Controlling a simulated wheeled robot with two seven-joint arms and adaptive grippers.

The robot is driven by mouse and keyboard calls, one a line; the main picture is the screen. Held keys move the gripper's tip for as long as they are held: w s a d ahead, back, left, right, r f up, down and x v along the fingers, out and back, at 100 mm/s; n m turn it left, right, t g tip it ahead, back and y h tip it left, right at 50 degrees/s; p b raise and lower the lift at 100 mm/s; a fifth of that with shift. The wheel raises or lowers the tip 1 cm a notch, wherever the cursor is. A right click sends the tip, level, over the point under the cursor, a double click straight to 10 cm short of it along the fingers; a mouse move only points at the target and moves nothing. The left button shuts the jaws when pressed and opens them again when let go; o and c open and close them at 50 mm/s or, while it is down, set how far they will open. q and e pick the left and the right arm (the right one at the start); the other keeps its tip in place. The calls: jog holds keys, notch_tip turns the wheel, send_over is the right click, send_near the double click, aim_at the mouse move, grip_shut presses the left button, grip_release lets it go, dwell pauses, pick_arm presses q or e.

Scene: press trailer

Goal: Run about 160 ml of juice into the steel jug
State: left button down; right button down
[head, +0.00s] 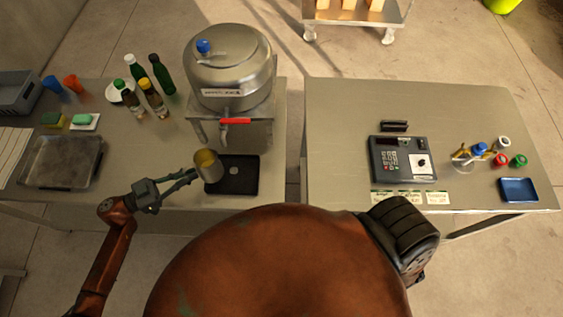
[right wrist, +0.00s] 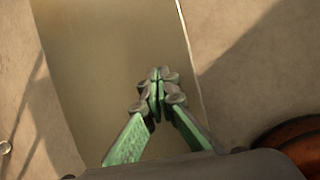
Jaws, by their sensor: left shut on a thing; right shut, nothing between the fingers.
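The steel jug (head: 207,166) is in the head view, at the left edge of the black drip tray (head: 240,182). My left gripper (head: 190,178) is shut on the jug from the left. The jug's inside looks yellowish; I cannot tell whether that is juice or reflection. The large steel juice tank (head: 231,75) stands behind on a metal stand. Its tap with a red handle (head: 235,121) is at the front, behind and right of the jug. No stream shows at the tap. My right gripper (right wrist: 158,80) is shut and empty in the right wrist view.
Several bottles (head: 150,98) stand left of the tank. A shallow metal tray (head: 62,161) lies at the far left. Across a gap, the right table (head: 340,110) holds a keypad device (head: 402,158), several coloured caps and a blue tray (head: 519,189).

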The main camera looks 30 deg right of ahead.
aim_at(184, 170)
pick_arm(q)
jog(key=shift+r, duration=3.1)
pick_arm(e)
jog(key=w+a+f+m+y, duration=0.1)
jog(key=a+f+m, duration=0.1)
jog(key=a, duration=0.7)
jog(key=w+a+f+m+y, duration=0.1)
jog(key=a+f+m+y, duration=0.1)
jog(key=a, duration=0.8)
jog(key=w+a+f+m+y, duration=0.1)
jog(key=a+f+m, duration=0.3)
jog(key=a, duration=0.5)
jog(key=shift+a+f+m+t+y, duration=0.25)
jog(key=shift+m+t+y, duration=0.15)
jog(key=shift+m, duration=0.3)
